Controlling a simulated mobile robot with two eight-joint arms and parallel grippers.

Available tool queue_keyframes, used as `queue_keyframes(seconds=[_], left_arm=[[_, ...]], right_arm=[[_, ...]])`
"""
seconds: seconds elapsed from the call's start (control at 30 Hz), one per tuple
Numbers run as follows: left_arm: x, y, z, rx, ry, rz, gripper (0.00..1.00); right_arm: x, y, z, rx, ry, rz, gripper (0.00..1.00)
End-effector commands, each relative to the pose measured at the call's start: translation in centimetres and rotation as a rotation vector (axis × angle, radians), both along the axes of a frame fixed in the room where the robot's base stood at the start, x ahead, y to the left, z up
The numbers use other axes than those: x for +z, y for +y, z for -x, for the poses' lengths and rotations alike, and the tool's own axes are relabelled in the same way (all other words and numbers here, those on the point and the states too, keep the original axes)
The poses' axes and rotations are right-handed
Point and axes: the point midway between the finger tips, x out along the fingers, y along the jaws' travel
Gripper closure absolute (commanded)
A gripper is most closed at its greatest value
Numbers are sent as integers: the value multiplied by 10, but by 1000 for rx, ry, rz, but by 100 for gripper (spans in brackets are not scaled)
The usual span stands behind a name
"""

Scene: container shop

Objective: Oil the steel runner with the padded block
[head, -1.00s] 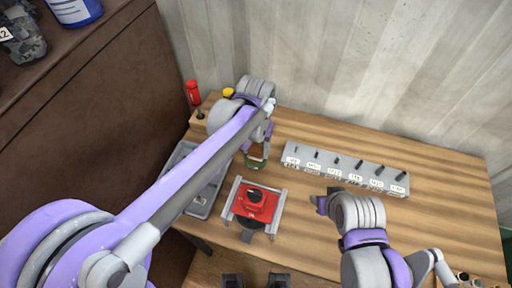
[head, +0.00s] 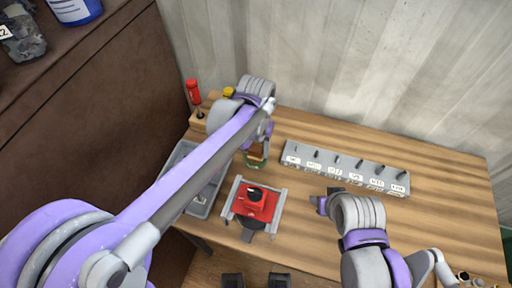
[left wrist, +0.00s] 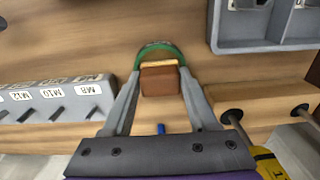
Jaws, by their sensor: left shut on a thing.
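My left gripper (left wrist: 159,80) is shut on the padded block (left wrist: 159,82), a small brown block with a lighter tan strip along its far edge. A green round rim (left wrist: 152,47) shows just beyond the block; I cannot tell whether they touch. In the head view the block is mostly hidden by my left gripper (head: 257,150), with the green rim (head: 254,164) below it.
A grey tray (head: 203,207) lies left of the rails, partly behind my left arm. A grey labelled rack with several pegs (head: 345,170) stands toward the back. A wooden holder (left wrist: 265,104) with a red-handled tool (head: 193,93) is at the back left. The right tabletop is clear.

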Motion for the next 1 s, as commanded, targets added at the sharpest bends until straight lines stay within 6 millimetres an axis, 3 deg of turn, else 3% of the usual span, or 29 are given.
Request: queue_keyframes(seconds=[0.37,1.0], left_arm=[[1,0,1,0,2,0,86],[53,0,-1,0,-2,1,86]], right_arm=[[1,0,0,0,-1,0,50],[37,0,-16,0,-31,0,50]])
